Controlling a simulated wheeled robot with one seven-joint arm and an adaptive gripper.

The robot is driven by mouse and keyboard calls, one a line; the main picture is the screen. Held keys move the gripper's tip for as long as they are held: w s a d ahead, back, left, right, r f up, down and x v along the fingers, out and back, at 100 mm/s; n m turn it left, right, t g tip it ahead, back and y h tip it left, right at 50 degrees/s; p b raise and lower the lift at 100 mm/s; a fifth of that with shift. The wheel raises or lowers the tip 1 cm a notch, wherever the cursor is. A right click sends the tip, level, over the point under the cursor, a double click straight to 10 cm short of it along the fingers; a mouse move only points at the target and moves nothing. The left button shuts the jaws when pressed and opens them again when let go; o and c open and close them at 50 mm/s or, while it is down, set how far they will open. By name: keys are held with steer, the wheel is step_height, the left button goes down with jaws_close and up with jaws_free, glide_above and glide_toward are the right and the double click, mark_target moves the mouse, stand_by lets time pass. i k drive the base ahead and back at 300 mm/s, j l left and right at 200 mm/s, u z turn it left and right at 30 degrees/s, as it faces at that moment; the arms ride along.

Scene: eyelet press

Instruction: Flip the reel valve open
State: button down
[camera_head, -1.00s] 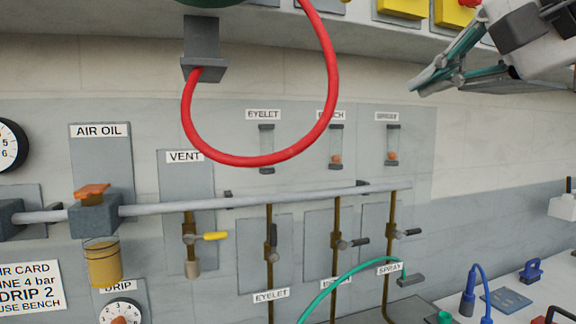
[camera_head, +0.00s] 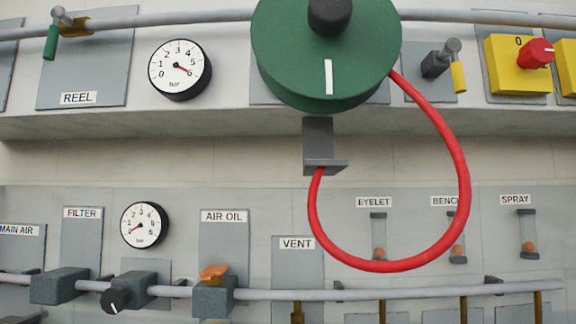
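The reel valve (camera_head: 72,24) sits on the upper pipe at the top left, above the plate marked REEL (camera_head: 77,98). It has a brass body and a grey stem. Its green handle (camera_head: 50,42) hangs down, across the line of the pipe. My gripper is not in view now, so its state is hidden.
A pressure gauge (camera_head: 180,69) is right of the valve. The large green reel (camera_head: 326,45) with its looping red hose (camera_head: 462,170) stands out from the wall at the centre. A yellow-handled valve (camera_head: 458,77) and yellow switch box (camera_head: 512,66) are at the right.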

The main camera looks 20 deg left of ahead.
mark_target(59, 13)
steer(key=u, duration=1.95)
